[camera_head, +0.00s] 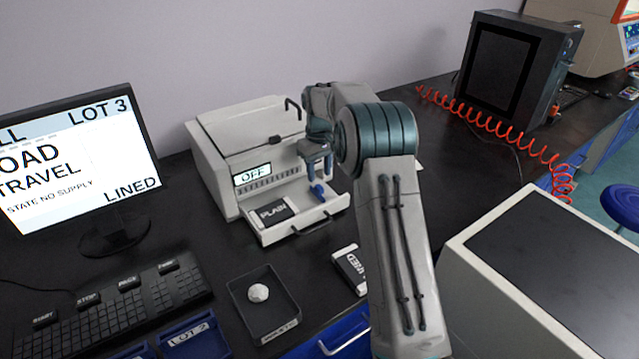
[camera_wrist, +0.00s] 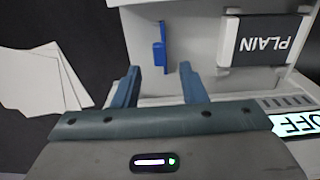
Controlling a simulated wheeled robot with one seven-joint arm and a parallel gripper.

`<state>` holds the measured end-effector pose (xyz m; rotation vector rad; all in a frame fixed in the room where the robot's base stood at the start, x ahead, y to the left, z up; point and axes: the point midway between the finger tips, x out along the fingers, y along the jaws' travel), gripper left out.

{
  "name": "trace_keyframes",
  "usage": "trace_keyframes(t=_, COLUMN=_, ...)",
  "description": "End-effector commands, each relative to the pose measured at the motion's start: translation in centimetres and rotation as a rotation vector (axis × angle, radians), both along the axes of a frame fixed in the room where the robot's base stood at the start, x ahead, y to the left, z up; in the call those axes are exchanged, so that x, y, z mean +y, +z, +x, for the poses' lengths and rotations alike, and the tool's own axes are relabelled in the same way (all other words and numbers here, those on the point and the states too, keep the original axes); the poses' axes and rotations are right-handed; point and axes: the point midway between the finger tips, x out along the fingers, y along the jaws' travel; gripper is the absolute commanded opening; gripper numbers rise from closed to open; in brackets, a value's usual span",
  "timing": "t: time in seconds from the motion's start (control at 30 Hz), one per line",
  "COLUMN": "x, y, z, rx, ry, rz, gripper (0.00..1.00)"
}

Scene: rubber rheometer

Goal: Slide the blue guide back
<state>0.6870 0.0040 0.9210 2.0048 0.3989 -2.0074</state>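The blue guide (camera_wrist: 160,48) is a small upright blue piece on the pale open drawer (camera_wrist: 190,72) of the white rheometer. In the head view the blue guide (camera_head: 317,193) sits on the drawer to the right of the PLAIN block. My gripper (camera_wrist: 158,78) is open, with its two blue-grey fingers apart. In the wrist view the guide lies just beyond the fingertips, between them. In the head view my gripper (camera_head: 316,158) is above the guide, partly hidden by my arm. I cannot tell whether a finger touches the guide.
The dark PLAIN block (camera_head: 271,212) lies in the drawer's left part. The rheometer display (camera_head: 252,175) reads OFF. A second dark block (camera_head: 348,268) and a black tray (camera_head: 264,318) with a whitish lump stand in front. Pale sheets (camera_wrist: 42,80) lie beside the machine.

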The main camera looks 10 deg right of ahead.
Motion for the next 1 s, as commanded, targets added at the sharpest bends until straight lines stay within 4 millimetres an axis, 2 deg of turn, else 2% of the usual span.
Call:
trace_keyframes(t=0.1, x=0.0, y=-2.2, z=-0.1, rx=0.002, ry=0.000, rz=-0.001, gripper=0.38)
trace_keyframes(t=0.3, x=0.0, y=-4.3, z=0.0, rx=0.000, ry=0.000, rz=-0.001, gripper=0.38)
trace_keyframes(t=0.67, x=0.0, y=-4.8, z=0.0, rx=-0.001, ry=0.000, rz=-0.001, gripper=0.38)
trace_keyframes(t=0.77, x=0.0, y=-4.8, z=0.0, rx=-0.001, ry=0.000, rz=-0.001, gripper=0.13)
trace_keyframes(t=0.8, x=0.0, y=-4.8, z=0.0, rx=-0.001, ry=0.000, rz=-0.001, gripper=0.02)
trace_keyframes(t=1.0, x=-0.2, y=-4.7, z=0.1, rx=-0.001, ry=-0.001, rz=-0.001, gripper=0.00)
